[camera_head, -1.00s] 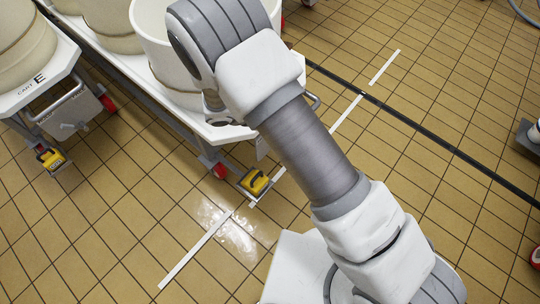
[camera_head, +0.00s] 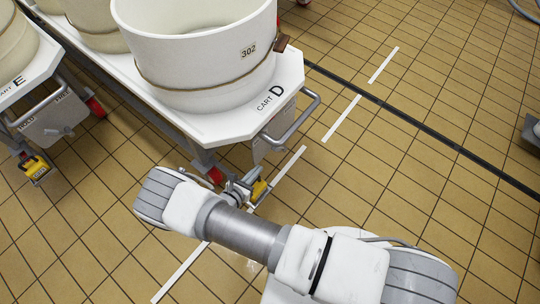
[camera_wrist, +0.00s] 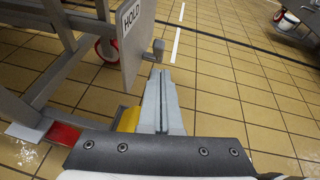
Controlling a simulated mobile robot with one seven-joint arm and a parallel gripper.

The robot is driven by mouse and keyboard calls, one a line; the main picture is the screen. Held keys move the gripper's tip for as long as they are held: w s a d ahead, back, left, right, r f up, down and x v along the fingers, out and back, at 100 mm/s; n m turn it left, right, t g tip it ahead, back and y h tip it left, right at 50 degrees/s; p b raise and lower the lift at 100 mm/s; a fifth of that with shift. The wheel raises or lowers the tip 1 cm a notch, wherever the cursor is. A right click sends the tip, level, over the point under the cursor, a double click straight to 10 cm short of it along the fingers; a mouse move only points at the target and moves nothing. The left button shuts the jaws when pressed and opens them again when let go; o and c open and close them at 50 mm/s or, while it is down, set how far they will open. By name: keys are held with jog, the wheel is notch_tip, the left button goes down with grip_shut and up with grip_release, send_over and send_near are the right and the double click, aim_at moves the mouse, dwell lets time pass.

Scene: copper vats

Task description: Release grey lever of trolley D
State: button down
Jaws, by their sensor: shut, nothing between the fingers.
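Trolley D (camera_head: 218,124) is a white-topped cart marked "CART D" carrying a large pale vat (camera_head: 205,55) labelled 302. In the wrist view a grey plate (camera_wrist: 126,50) marked HOLD stands at the cart's end. A small grey block on a stem, apparently the end of the grey lever (camera_wrist: 158,46), sticks out at the plate's right edge. My gripper (camera_wrist: 160,72) is shut and empty, its tips just below that block in the picture; I cannot tell whether they touch. In the head view my gripper (camera_head: 245,188) is low by the cart's end, beside the yellow pedal (camera_head: 259,189).
A grey push handle (camera_head: 300,122) juts from the cart's end above my gripper. Red-and-white wheels (camera_wrist: 108,49) stand under the cart. Trolley E (camera_head: 35,62) is at the left with its own yellow pedal (camera_head: 36,170). The tiled floor to the right is largely clear.

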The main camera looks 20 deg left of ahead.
jog(key=shift+s+f, duration=0.1)
jog(key=shift+f, duration=0.3)
jog(key=b, duration=0.4)
send_near(279, 148)
jog(key=w+f, duration=0.3)
jog(key=w, duration=0.1)
jog(key=shift+r, duration=0.1)
jog(key=shift+s+r+p, duration=0.1)
jog(key=shift+p, duration=0.3)
